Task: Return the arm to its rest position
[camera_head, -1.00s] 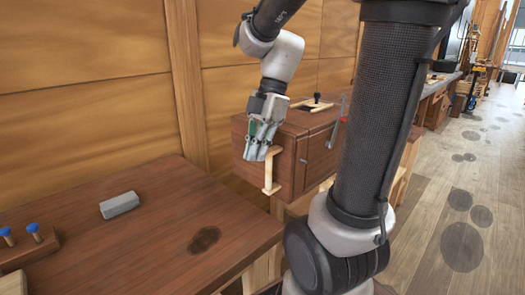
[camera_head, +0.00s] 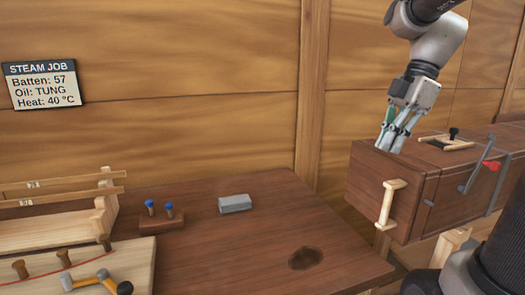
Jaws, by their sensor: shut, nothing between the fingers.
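My arm comes down from the top right, with its lower links at the bottom right corner. My gripper (camera_head: 393,138) points downward, with its fingers together and nothing seen between them. It appears in front of or above the top of a brown wooden chest (camera_head: 372,168). I cannot tell the exact gap between the fingertips and the chest. The chest has a pale wooden handle (camera_head: 389,204) on its near end, apart from the fingers.
A red-tipped lever (camera_head: 491,165) and a black knob (camera_head: 453,132) are on the chest. The brown bench (camera_head: 240,250) holds a grey block (camera_head: 235,204), blue-topped pegs (camera_head: 169,206) and a yellow-handled tool (camera_head: 95,282). A sign (camera_head: 42,84) reads "STEAM JOB; Batten: 57; Oil: TUNG; Heat: 40 °C".

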